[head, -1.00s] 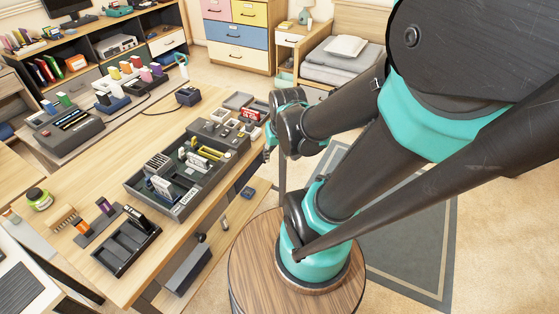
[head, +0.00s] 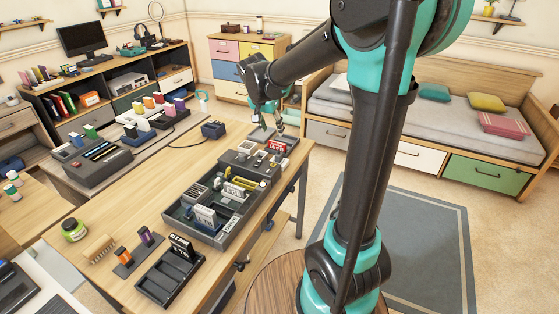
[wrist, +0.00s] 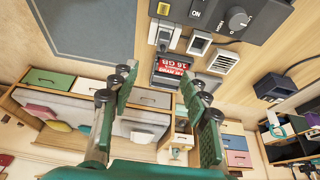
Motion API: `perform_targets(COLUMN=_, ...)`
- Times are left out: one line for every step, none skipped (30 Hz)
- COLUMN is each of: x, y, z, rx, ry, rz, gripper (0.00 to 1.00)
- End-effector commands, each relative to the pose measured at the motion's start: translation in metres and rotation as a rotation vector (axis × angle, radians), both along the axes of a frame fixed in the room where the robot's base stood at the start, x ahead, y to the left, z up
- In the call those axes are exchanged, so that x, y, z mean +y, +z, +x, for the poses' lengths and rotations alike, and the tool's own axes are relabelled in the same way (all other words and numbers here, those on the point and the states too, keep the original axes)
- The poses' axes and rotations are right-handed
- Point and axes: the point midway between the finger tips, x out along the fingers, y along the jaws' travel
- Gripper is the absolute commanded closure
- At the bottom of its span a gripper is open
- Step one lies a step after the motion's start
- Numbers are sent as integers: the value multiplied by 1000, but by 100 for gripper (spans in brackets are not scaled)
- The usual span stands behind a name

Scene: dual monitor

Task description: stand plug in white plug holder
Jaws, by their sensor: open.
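My gripper (head: 271,124) is over the far right end of the desk in the head view, above the small items by the red card. In the wrist view my gripper (wrist: 158,82) has its two green-padded fingers spread apart, with nothing between them. Ahead of the fingers is a small white-and-grey block (wrist: 165,35) that may be the plug. Beside it is a white square frame (wrist: 199,43) that may be the white plug holder. I cannot tell for certain which is which. No contact with the gripper shows.
A red 16 GB card (wrist: 172,68) and a vented white square (wrist: 223,62) are close by. A dark panel with a knob (wrist: 238,19) adjoins them. In the head view, a compartment tray (head: 222,237) and a dark card stand (head: 165,290) occupy the desk (head: 110,265).

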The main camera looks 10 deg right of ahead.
Motion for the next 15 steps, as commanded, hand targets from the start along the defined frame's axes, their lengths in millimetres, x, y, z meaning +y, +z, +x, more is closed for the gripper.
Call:
perform_targets(x=0, y=-4, z=3, rx=-1, ry=-4, rz=0, gripper=53)
perform_targets(x=-1, y=-7, z=4, rx=-1, ry=-5, rz=0, gripper=53)
perform_targets(x=-3, y=-13, z=6, rx=-1, ry=-5, rz=0, gripper=53)
perform_targets(x=-4, y=-19, z=7, rx=0, ry=-4, rz=0, gripper=53)
perform_targets(x=-5, y=-24, z=9, rx=0, ry=-4, rz=0, gripper=53)
perform_targets(x=-7, y=-32, z=12, rx=0, ry=-3, rz=0, gripper=53)
perform_targets(x=-9, y=-37, z=14, rx=0, ry=-3, rz=0, gripper=53)
perform_targets(x=-10, y=-43, z=16, rx=0, ry=-4, rz=0, gripper=53)
perform_targets(x=-12, y=-50, z=18, rx=0, ry=-4, rz=0, gripper=53)
perform_targets(x=-13, y=-55, z=20, rx=-1, ry=-4, rz=1, gripper=53)
perform_targets(x=-14, y=-60, z=22, rx=-1, ry=-4, rz=1, gripper=53)
perform_targets(x=-16, y=-67, z=24, rx=-1, ry=-3, rz=1, gripper=53)
perform_targets(x=-17, y=-73, z=26, rx=-1, ry=-3, rz=1, gripper=53)
perform_targets(x=-18, y=-77, z=27, rx=0, ry=-2, rz=1, gripper=53)
perform_targets(x=-19, y=-84, z=29, rx=-1, ry=-2, rz=2, gripper=53)
